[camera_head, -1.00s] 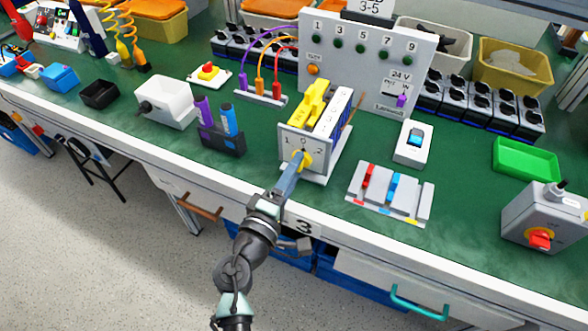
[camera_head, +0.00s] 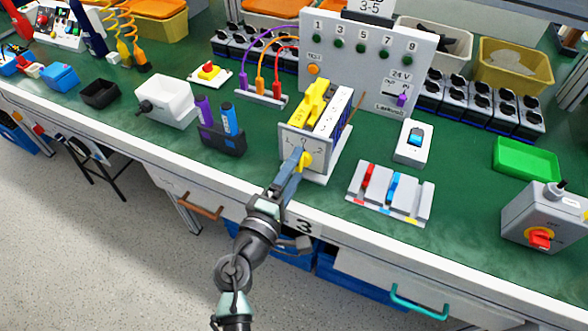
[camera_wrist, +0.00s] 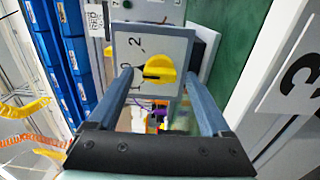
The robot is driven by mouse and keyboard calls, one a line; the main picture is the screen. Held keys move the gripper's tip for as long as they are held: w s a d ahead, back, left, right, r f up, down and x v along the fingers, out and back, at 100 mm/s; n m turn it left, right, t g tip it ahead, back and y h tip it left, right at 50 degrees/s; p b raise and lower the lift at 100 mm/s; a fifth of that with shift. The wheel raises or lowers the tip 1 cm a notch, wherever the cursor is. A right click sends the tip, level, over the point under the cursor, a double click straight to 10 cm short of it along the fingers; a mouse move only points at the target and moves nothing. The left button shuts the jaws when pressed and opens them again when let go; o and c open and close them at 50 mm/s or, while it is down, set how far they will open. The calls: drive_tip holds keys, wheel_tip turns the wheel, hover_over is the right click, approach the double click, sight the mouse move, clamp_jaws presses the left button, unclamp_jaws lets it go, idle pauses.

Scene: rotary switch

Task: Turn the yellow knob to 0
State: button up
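The yellow knob (camera_head: 306,160) is on the front face of a grey switch box (camera_head: 291,136) marked 1, 0 and 2. In the wrist view the knob (camera_wrist: 158,68) carries a short dark line on its left part, towards the middle mark, as far as I can make out. My gripper (camera_wrist: 158,75) is open, with one finger to each side of the knob and a visible gap on both sides. In the head view my gripper (camera_head: 299,157) is at the box's front and partly hides the knob.
A slider block (camera_head: 390,195) and a white rocker switch (camera_head: 413,143) stand right of the box. A holder with a purple and a blue cylinder (camera_head: 222,140) stands left. A grey box with a red knob (camera_head: 540,238) is at far right.

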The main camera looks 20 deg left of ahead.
drive_tip(key=s+b, duration=0.1)
drive_tip(key=s, duration=1.2)
drive_tip(key=shift+a, duration=0.2)
